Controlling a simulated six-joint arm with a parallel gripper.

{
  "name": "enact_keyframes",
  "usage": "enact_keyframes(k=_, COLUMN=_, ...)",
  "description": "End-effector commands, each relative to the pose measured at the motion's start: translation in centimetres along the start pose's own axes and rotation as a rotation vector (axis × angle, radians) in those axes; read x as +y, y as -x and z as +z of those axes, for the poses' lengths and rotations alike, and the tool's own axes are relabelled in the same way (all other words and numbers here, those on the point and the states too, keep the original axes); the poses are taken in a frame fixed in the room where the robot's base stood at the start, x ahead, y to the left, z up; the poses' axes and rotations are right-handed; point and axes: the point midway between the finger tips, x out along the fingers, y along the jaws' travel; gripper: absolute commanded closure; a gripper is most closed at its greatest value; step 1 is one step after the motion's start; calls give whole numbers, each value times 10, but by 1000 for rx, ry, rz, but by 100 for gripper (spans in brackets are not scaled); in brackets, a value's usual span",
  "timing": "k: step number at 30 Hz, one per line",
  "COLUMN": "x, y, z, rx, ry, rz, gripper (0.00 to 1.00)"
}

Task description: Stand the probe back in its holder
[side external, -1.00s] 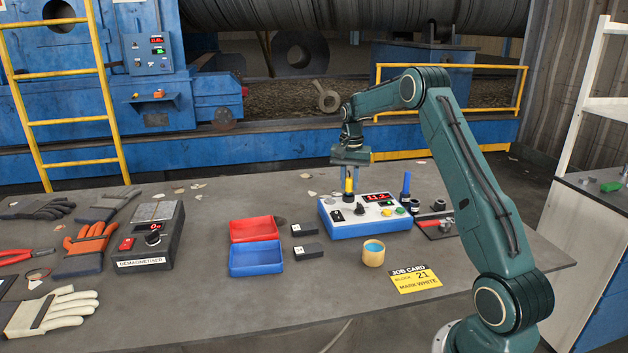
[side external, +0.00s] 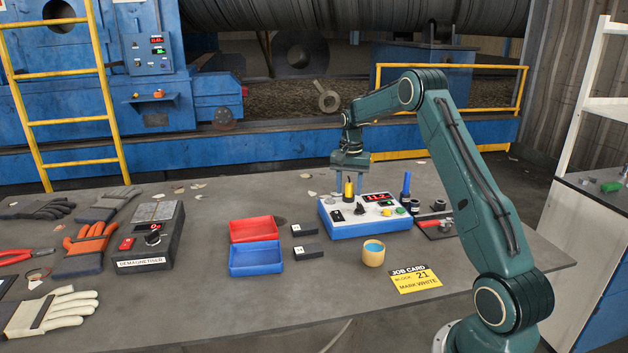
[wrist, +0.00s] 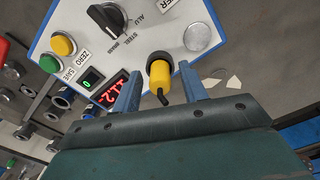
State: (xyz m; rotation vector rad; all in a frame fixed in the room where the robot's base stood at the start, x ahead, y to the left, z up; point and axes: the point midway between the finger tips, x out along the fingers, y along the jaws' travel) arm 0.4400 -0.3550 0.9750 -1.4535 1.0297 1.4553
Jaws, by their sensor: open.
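The yellow probe (side external: 348,189) stands upright at the back left of the blue-and-white gauge (side external: 372,222). In the wrist view the probe (wrist: 160,76) has a dark end towards the panel and a black cable tip towards me. The holder is mostly hidden by the probe, so I cannot tell how deep the probe sits. My gripper (side external: 349,190) is above the gauge with its blue fingers down on either side of the probe. In the wrist view the fingers (wrist: 160,86) are spread apart, with gaps on both sides of the probe.
The gauge has a black knob (wrist: 112,20), a silver disc (wrist: 197,37) and a red display (wrist: 112,90). A blue post (side external: 406,185) stands to its right. A tan cup (side external: 373,254), dark blocks (side external: 308,251) and red (side external: 254,229) and blue trays (side external: 255,260) are nearby.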

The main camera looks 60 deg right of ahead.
Motion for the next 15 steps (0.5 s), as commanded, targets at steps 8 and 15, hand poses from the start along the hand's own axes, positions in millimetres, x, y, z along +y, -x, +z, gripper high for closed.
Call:
enact_keyframes(k=8, x=0, y=10, z=0, rx=2, ry=0, rz=-1, gripper=57)
enact_keyframes(k=15, x=0, y=38, z=-1, rx=4, ry=0, rz=-2, gripper=57)
